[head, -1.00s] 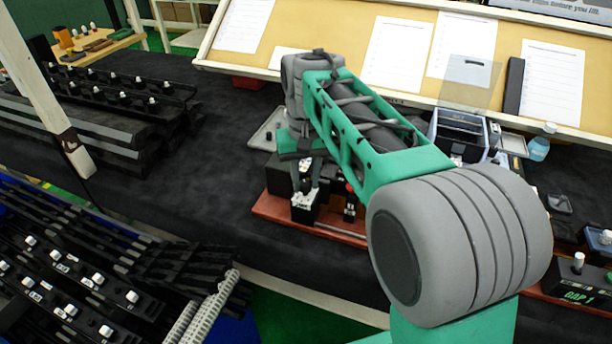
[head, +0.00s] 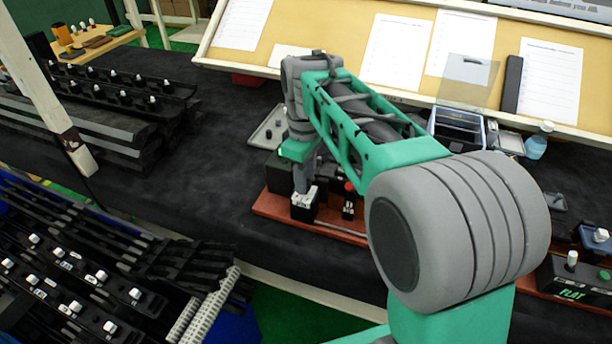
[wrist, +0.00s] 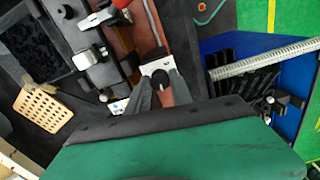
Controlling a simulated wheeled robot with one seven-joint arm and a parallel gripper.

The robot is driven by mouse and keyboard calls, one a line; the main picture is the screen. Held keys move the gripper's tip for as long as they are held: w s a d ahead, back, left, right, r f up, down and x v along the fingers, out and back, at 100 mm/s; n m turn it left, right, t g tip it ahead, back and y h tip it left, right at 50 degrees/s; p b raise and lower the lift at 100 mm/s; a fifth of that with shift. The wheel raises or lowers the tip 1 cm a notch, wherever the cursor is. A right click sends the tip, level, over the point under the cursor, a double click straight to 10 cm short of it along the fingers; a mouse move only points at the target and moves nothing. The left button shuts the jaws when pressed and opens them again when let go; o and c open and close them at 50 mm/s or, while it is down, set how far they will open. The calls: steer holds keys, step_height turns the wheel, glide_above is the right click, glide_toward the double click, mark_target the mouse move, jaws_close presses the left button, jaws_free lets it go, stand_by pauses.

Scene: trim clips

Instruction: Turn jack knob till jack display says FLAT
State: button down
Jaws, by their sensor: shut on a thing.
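The jack knob (wrist: 160,76) is a dark round knob on a white-topped black block (wrist: 153,66). In the head view that block (head: 303,208) stands on a red-brown board. My gripper (wrist: 160,86) is shut on the knob from above, one finger on either side. In the head view the gripper (head: 302,188) points down at the block's top, and its fingers hide the knob. The jack display (head: 571,295), on a black box at the lower right, reads FLAT in green letters.
A red-topped post (head: 349,188) stands just right of the block on the red-brown board (head: 272,207). A grey tray (head: 268,128) lies behind. Racks of black parts with white knobs (head: 70,275) fill the lower left. Dark tabletop (head: 190,180) is free left of the board.

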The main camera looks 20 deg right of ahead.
steer(key=shift+n, duration=0.6)
steer(key=c, duration=1.1)
jaws_free()
steer(key=shift+c, duration=0.2)
step_height(320, 180, up, 8)
steer(key=shift+f, duration=0.1)
